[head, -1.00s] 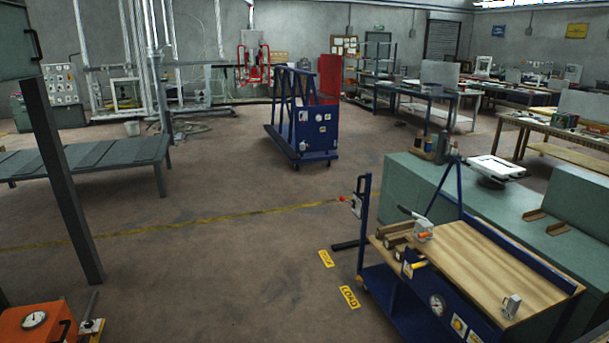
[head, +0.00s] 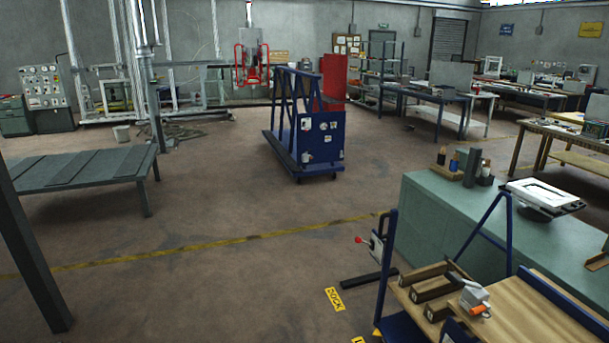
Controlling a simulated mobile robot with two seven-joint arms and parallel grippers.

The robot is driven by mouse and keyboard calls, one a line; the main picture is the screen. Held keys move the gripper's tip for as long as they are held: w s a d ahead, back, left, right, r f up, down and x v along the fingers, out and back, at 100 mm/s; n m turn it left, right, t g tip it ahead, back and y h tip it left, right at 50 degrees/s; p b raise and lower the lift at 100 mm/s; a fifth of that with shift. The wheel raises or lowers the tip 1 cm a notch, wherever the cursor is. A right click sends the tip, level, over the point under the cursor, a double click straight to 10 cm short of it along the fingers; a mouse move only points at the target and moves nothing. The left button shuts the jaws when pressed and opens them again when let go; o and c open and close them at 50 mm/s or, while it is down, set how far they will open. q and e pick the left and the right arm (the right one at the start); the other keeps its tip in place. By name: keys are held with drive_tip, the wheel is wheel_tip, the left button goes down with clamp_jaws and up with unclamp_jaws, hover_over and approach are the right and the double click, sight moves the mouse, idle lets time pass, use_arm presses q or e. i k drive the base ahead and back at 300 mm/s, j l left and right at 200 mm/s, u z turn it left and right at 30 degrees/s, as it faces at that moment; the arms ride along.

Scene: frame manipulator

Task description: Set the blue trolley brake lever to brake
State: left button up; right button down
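A blue A-frame trolley (head: 312,165) stands on the floor in the middle of the head view. Its near end panel carries small round dials and a white label, and a small pale fitting (head: 306,157) sits low on that panel. Whether this fitting is the brake lever, and how it is set, is too small to tell. A second blue cart with a wooden top (head: 530,318) is at the lower right, partly cut off. A red-knobbed lever (head: 361,240) on a pale plate is by its blue post. Neither of my grippers shows.
Open floor (head: 230,210) with a yellow line lies before the A-frame trolley. A grey slatted table (head: 75,170) and a dark post (head: 32,250) are at left. A green bench (head: 460,215) is at right. A red cabinet (head: 333,78) stands behind the trolley.

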sight(358, 239)
drive_tip(key=i, duration=3.1)
drive_tip(key=z, duration=0.25)
drive_tip(key=i, duration=0.05)
